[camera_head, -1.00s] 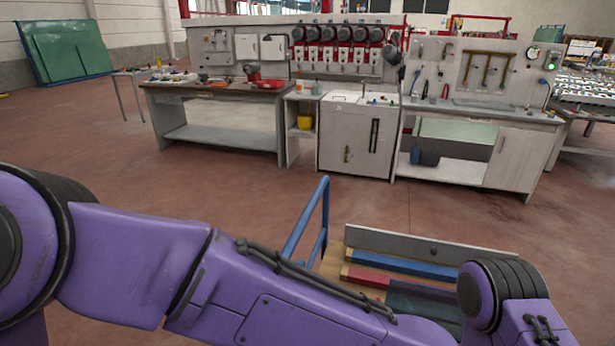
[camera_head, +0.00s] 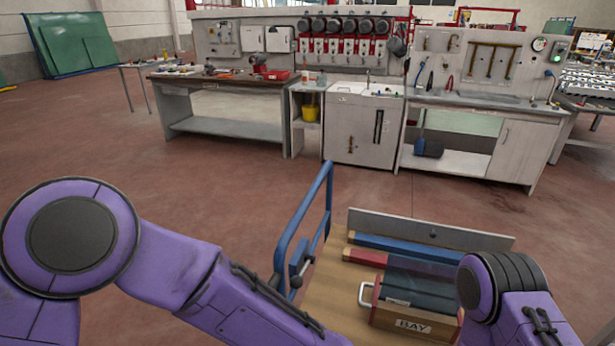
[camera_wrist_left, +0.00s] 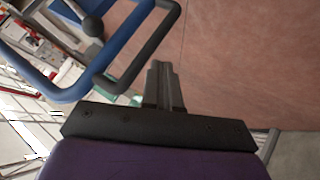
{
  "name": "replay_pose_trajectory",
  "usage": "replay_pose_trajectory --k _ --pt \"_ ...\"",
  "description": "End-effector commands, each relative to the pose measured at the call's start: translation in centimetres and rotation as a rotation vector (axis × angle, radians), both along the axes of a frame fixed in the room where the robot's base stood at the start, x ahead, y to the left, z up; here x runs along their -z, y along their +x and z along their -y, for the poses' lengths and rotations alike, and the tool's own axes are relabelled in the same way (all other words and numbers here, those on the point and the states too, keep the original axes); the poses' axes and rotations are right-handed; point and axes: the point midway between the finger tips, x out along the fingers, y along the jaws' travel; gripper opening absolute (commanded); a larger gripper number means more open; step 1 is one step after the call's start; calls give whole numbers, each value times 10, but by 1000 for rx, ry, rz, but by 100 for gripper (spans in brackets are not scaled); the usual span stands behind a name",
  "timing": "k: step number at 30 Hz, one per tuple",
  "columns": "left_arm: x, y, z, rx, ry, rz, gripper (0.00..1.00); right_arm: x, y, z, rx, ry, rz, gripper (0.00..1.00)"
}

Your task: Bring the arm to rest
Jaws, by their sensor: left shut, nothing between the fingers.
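My left arm is the purple one that comes in from the left in the head view, bent at a large round joint; its gripper is out of that picture. In the left wrist view my left gripper (camera_wrist_left: 163,85) shows its dark fingers together, with nothing between them. A blue cart handle (camera_wrist_left: 130,35) stands close beside the fingers in that view; whether they touch I cannot tell. My right arm shows at the lower right of the head view, and its gripper is not in sight.
A wooden cart bed (camera_head: 325,290) with a blue handle frame (camera_head: 322,205) stands right in front of me. On it lie a box labelled BAY (camera_head: 412,326) and blue and red bars (camera_head: 400,243). Workbenches (camera_head: 225,140) line the back; the red floor between is clear.

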Motion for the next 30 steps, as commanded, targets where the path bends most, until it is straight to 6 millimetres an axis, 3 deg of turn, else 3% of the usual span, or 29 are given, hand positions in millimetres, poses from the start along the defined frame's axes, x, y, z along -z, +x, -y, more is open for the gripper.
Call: replay_pose_trajectory --k 4,7,9,13,16,19,22,30 --pt "67 -3 -55 72 72 -44 0 6 0 0 0 0 0 84" --pt "125 -25 -104 157 119 -121 0 10 0 0 0 0 0 84" --pt "166 -55 -143 229 144 -209 0 13 0 0 0 0 0 84" --pt "218 -128 -203 345 150 -399 0 17 0 0 0 0 0 84" --pt "236 -176 -234 398 138 -520 0 19 0 0 0 0 0 84" --pt "241 -205 -251 426 125 -592 0 20 0 0 0 0 0 84" --pt "242 -214 -256 435 120 -616 0 20 0 0 0 0 0 84" --pt "242 -214 -256 435 120 -616 0 20 0 0 0 0 0 84"
